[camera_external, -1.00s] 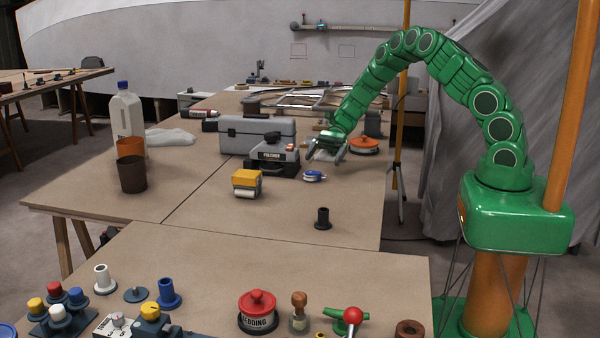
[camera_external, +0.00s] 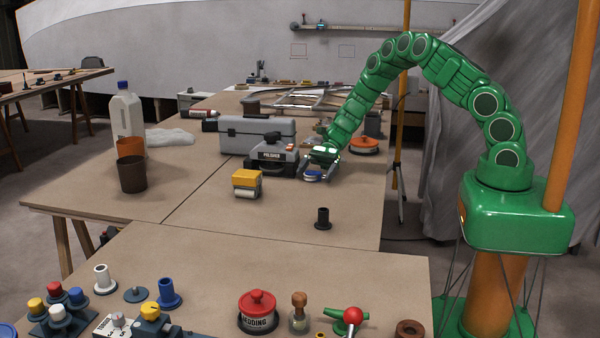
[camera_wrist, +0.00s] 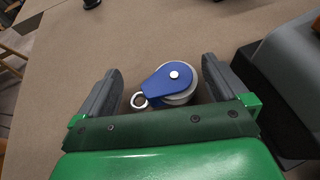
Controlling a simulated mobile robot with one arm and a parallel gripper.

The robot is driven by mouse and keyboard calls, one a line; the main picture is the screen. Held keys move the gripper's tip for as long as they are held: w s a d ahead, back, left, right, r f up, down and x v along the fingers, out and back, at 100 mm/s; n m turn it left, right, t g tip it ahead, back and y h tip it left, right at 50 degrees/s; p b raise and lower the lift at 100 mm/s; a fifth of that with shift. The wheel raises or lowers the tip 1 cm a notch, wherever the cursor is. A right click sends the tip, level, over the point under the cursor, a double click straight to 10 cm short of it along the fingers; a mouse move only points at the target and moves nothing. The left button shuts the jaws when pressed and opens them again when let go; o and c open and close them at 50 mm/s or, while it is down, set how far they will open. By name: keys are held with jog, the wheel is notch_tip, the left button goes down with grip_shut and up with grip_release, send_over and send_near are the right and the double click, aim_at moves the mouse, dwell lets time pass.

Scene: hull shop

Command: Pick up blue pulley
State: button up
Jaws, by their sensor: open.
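The blue pulley (camera_wrist: 170,83) lies on the table, a blue body with a pale wheel and a metal ring at one end. In the wrist view it sits between the two fingers of my gripper (camera_wrist: 162,88), with space on both sides, more on the left. The gripper is open. In the external view my gripper (camera_external: 319,170) is low over the table beside the polisher, and the pulley (camera_external: 314,178) is partly hidden by it.
The grey and black polisher (camera_external: 272,160) stands close to the left of my gripper, with a grey toolbox (camera_external: 258,134) behind it. A yellow-topped roller block (camera_external: 246,184) and a black spool (camera_external: 322,218) stand nearer. An orange-red disc (camera_external: 364,146) lies to the right. The table front is mostly clear.

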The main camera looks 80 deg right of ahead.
jog(key=shift+a, duration=0.2)
jog(key=c, duration=0.8)
jog(key=shift+c, duration=0.2)
